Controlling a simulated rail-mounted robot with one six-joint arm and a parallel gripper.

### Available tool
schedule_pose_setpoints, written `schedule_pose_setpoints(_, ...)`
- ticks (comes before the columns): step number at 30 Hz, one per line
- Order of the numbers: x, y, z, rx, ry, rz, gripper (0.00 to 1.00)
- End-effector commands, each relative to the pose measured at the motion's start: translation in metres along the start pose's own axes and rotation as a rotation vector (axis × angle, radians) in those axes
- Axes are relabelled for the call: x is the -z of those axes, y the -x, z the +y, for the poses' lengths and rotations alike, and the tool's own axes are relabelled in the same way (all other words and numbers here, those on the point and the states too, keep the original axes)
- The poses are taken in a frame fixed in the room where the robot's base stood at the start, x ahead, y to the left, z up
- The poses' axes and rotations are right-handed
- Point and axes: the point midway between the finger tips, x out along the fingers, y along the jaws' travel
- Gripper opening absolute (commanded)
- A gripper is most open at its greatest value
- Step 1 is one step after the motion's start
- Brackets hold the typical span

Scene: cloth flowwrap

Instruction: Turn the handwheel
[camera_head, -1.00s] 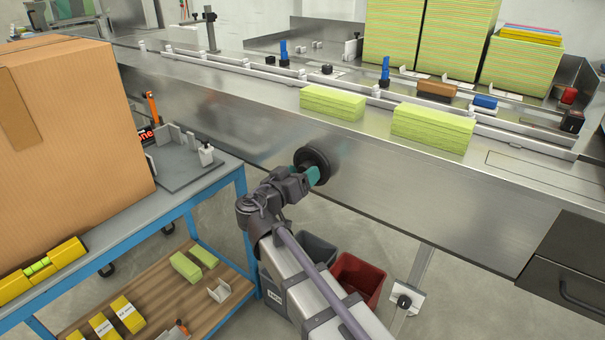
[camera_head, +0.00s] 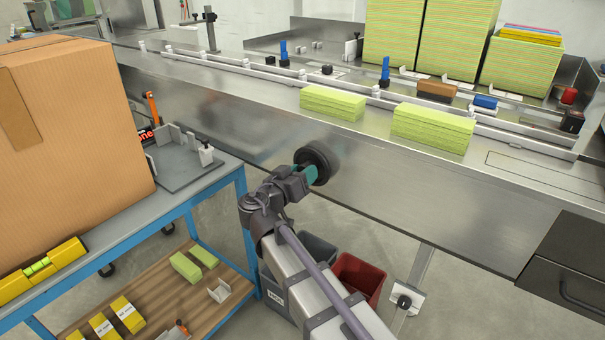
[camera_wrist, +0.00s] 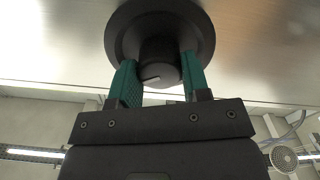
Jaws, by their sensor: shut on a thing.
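The handwheel is a black round disc (camera_head: 322,158) on the front steel face of the conveyor machine. In the wrist view the handwheel (camera_wrist: 160,22) shows a wide rim and a central hub with a pale line on its end. My gripper (camera_wrist: 160,82) has teal finger pads, one on each side of the hub, and is shut on it. In the head view my gripper (camera_head: 306,175) meets the wheel from the lower left, and its fingers partly hide the hub.
A blue-framed bench (camera_head: 205,190) with a large cardboard box (camera_head: 70,130) stands at left. Green cloth stacks (camera_head: 432,128) lie on the conveyor above. A red bin (camera_head: 358,275) and a grey bin (camera_head: 318,248) stand below my arm. A black drawer unit (camera_head: 570,262) is at right.

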Motion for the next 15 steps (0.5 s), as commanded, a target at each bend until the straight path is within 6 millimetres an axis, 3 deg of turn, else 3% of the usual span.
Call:
schedule_pose_setpoints(8,-0.0001,0.0001,0.0,0.0,0.083,0.0,0.2)
schedule_pose_setpoints(15,-0.0001,0.0002,-0.0001,0.0,0.255,0.0,0.2)
